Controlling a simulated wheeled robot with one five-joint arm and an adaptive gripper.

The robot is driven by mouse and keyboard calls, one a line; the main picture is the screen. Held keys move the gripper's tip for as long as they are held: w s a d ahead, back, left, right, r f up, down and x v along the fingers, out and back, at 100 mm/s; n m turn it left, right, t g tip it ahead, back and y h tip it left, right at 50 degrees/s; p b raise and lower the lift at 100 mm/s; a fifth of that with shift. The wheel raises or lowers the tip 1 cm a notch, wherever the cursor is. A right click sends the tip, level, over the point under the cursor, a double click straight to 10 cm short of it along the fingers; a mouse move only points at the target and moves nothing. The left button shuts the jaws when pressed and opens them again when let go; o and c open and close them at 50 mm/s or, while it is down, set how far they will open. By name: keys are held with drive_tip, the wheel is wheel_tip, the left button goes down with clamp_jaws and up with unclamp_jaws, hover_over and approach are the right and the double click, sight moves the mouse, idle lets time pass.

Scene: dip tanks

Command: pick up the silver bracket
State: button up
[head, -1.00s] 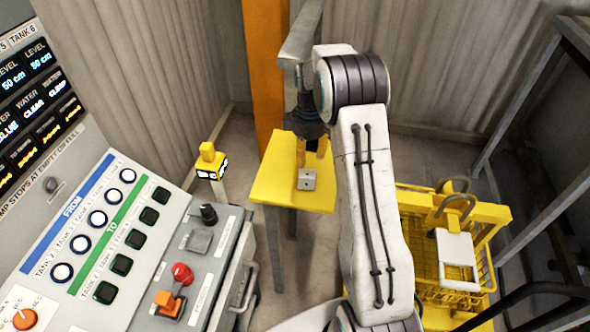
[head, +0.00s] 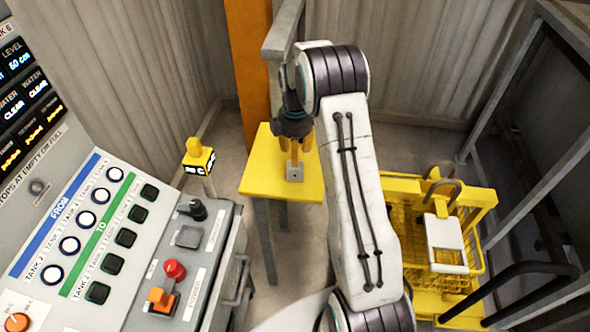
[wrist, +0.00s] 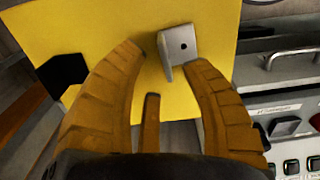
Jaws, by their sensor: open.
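The silver bracket (head: 294,173) sits on the yellow table (head: 260,183), near its front edge. In the wrist view the bracket (wrist: 180,45) is an angled grey piece with a dark hole in its face. It shows just beyond the fingertips, closer to the right finger. My gripper (head: 294,155) is above the table and points down at the bracket. In the wrist view my gripper (wrist: 166,55) has its yellow fingers spread with nothing held between them. I cannot tell whether the right fingertip touches the bracket.
A control panel (head: 75,235) with buttons and a red knob (head: 174,270) stands at the left. A yellow wire basket (head: 410,235) is at the right, beside a dark metal frame (head: 545,110). An orange post (head: 250,60) rises behind the table. A small yellow-topped post (head: 197,155) stands left of the table.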

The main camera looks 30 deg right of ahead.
sight(295, 170)
drive_tip(key=shift+s+a+f+p, duration=0.1)
drive_tip(key=shift+f+p, duration=0.25)
drive_tip(key=shift+f, duration=2.15)
drive_tip(key=shift+c, duration=0.2)
clamp_jaws()
